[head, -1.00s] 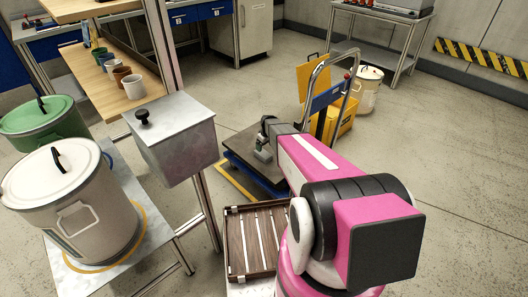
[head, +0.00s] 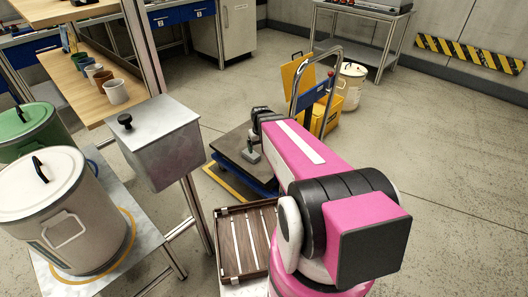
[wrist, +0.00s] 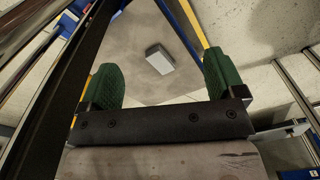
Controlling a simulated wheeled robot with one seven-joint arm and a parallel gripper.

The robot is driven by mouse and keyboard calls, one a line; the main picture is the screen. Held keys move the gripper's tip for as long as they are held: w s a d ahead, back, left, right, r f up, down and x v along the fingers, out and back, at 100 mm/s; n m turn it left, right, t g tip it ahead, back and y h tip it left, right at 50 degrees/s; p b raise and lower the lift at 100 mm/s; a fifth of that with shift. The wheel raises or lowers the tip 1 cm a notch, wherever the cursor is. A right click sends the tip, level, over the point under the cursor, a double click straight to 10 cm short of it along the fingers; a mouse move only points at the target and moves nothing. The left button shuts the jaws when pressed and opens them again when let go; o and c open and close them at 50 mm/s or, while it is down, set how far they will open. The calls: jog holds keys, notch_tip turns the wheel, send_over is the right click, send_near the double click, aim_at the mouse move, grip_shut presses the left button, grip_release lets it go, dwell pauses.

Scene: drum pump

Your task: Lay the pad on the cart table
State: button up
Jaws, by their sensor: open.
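The cart table (head: 229,146) is the dark flat top of a low blue-framed cart in the middle of the head view. A small light-grey block, which looks to be the pad (head: 250,157), lies on it. In the wrist view the same pad (wrist: 160,59) rests on the bare grey top, beyond the fingertips. My gripper (head: 254,138) is over the cart table, above the pad. In the wrist view my gripper (wrist: 160,66) has its two green fingers wide apart with nothing held between them. The exact gap to the pad is hard to judge.
The cart's tall metal handle (head: 293,88) rises just behind my gripper, with a yellow bin (head: 328,116) beyond. A slatted wooden crate (head: 231,250) is near my base. A grey metal box (head: 165,145) on a post stands left. Open floor lies to the right.

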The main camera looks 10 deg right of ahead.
jog(key=s+r+m, duration=0.1)
jog(key=s+r, duration=0.3)
jog(key=s, duration=0.4)
jog(key=shift+s+r+m+g, duration=0.3)
jog(key=shift+m, duration=0.1)
dwell(0.5)
